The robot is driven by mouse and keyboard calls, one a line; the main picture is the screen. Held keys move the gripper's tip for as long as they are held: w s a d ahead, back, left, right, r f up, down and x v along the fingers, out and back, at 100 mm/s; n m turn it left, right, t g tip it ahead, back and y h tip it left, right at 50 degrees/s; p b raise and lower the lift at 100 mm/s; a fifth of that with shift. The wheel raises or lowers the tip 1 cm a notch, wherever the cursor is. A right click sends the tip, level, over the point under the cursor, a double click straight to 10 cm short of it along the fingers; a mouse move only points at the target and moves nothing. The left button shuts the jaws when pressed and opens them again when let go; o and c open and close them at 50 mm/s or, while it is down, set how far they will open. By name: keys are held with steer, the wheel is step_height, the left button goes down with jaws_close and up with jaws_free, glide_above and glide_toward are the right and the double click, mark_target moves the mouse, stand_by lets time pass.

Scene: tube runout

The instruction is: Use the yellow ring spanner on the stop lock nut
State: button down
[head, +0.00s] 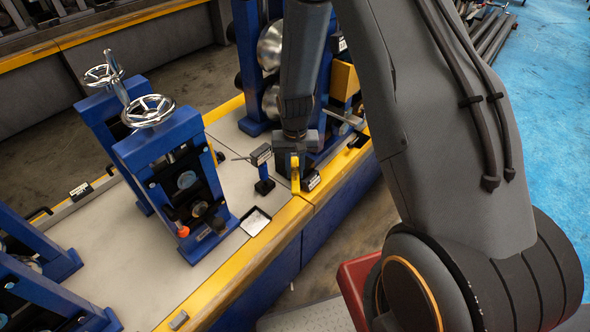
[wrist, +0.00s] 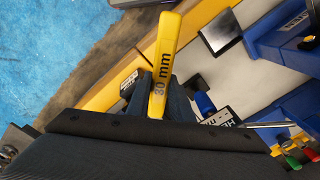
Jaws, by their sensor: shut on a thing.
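My gripper (head: 291,160) points down over the front edge of the machine bed and is shut on the yellow ring spanner (head: 295,178). In the wrist view the spanner (wrist: 166,52) stands out from between the dark fingers (wrist: 160,98), with "30 mm" on its handle. Its far end is at the top of that view, and its other end is hidden by the gripper. I cannot pick out the stop lock nut in either view. A small blue post with a dark labelled head (head: 262,168) stands just left of my gripper, with a thin rod pointing left.
A blue stand with chrome handwheels (head: 148,111) and an orange knob (head: 183,231) is to the left. A small black-rimmed tray (head: 255,221) lies near the yellow bed edge (head: 240,264). Blue roll stands with shiny rolls (head: 271,46) rise behind my gripper. The bed's front left is mostly clear.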

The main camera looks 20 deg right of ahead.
steer(key=shift+f+b, duration=0.65)
steer(key=shift+f, duration=0.45)
stand_by(0.3)
steer(key=d+n, duration=0.4)
steer(key=d, duration=0.1)
steer(key=shift+n, duration=0.4)
steer(key=shift+s+a, duration=0.1)
steer(key=shift+a, duration=0.05)
stand_by(0.4)
steer(key=c, duration=2.2)
jaws_free()
jaws_close()
